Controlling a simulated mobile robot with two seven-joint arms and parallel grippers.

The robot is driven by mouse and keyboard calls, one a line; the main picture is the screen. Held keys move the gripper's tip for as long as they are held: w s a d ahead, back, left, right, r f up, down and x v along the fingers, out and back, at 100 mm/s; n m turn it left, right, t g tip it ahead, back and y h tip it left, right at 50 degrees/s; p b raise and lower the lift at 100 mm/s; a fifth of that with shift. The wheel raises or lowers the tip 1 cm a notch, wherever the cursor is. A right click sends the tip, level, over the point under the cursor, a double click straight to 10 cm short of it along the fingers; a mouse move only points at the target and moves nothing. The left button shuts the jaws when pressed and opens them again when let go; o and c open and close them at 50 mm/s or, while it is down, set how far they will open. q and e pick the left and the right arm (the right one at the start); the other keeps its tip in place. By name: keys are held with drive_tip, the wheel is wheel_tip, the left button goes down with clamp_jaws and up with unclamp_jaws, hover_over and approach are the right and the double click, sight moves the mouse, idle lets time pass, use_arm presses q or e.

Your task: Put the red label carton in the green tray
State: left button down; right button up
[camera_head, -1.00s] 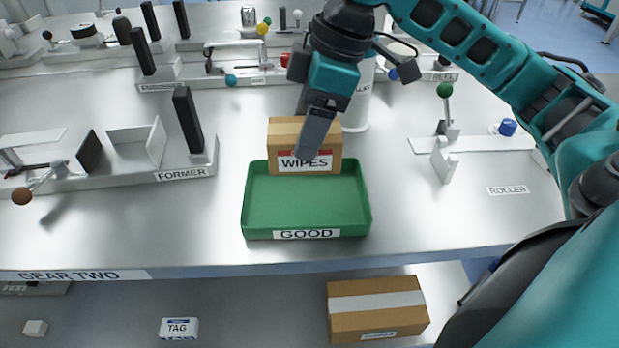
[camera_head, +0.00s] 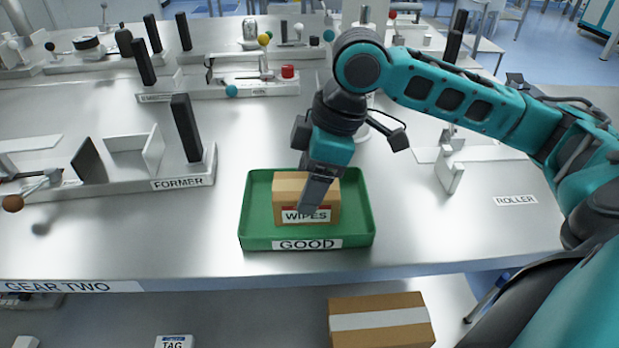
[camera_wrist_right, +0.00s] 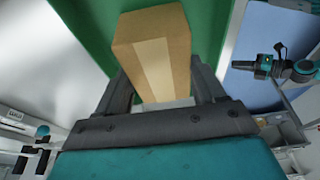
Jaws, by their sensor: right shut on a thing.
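The label carton (camera_head: 290,188) is a brown box with a red band and a white WIPES label on its front. In the head view it is inside the green tray (camera_head: 292,244), which is marked GOOD, at about the tray's middle. I cannot tell whether its base touches the tray floor. My right gripper (camera_head: 312,195) comes down from above and is shut on the carton. In the right wrist view the carton (camera_wrist_right: 152,45) sits between the two dark fingers (camera_wrist_right: 158,95), with the green tray (camera_wrist_right: 205,25) beyond it. My left gripper is not in view.
The FORMER fixture (camera_head: 180,183) with dark upright plates stands left of the tray. A white bracket (camera_head: 450,175) is on the right, by the ROLLER label. A taped brown box (camera_head: 380,320) lies on the lower shelf. Bare metal table surrounds the tray.

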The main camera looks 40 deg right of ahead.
drive_tip(key=o, duration=0.8)
drive_tip(key=shift+f, duration=0.1)
drive_tip(key=o, duration=0.3)
drive_tip(key=p+v, duration=0.3)
drive_tip(key=v, duration=0.9)
drive_tip(key=shift+r, duration=0.2)
drive_tip(key=shift+w, duration=0.1)
